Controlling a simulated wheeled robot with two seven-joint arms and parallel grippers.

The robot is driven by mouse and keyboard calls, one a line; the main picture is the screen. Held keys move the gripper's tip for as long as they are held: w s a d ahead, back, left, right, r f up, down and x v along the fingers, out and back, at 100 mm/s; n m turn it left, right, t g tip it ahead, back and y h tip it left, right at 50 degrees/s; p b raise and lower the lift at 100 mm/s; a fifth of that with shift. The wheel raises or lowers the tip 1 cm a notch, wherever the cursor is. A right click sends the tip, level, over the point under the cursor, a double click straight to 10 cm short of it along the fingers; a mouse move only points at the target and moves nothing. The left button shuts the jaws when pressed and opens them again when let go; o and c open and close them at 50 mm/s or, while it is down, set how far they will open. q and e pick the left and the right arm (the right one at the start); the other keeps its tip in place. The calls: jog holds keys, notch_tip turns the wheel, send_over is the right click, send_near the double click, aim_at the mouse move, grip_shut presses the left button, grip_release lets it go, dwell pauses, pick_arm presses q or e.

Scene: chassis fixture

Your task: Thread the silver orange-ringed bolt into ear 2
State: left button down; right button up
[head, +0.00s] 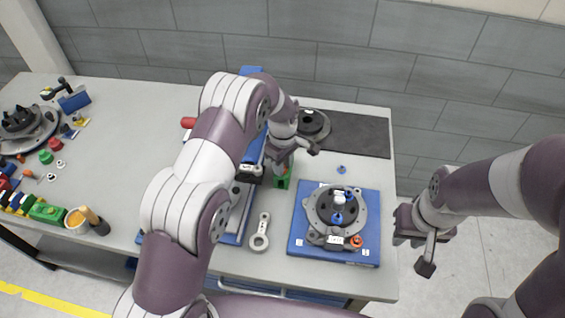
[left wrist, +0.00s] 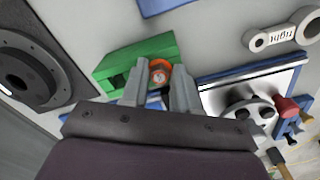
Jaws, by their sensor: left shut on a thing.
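My left gripper (head: 282,166) is over a small green block (head: 281,183) on the table. In the left wrist view its two fingers (left wrist: 157,92) are shut on the orange-ringed bolt (left wrist: 159,73), seen end-on with a greyish centre. The bolt is at the green block (left wrist: 136,60); I cannot tell whether it still sits in it. In the head view the gripper mostly hides the bolt. The round grey chassis (head: 318,207) lies on a blue plate (head: 304,248) to the right. I cannot read which ear is ear 2. My right gripper (head: 412,254) is open and empty, right of the table.
On the chassis are blue-ringed parts (head: 337,218) and an orange-ringed part (head: 357,241) at the front. A blue ring (head: 342,169) lies behind the plate. A grey link (head: 260,235) lies left of it. A dark mat (head: 358,135) with a black disc (head: 313,123) is at the back.

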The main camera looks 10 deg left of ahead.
pick_arm(q)
notch_tip(320, 180, up, 6)
jog(key=p, duration=0.4)
jog(key=shift+f, duration=0.1)
jog(key=shift+w+r, duration=0.1)
jog(key=shift+r, duration=0.2)
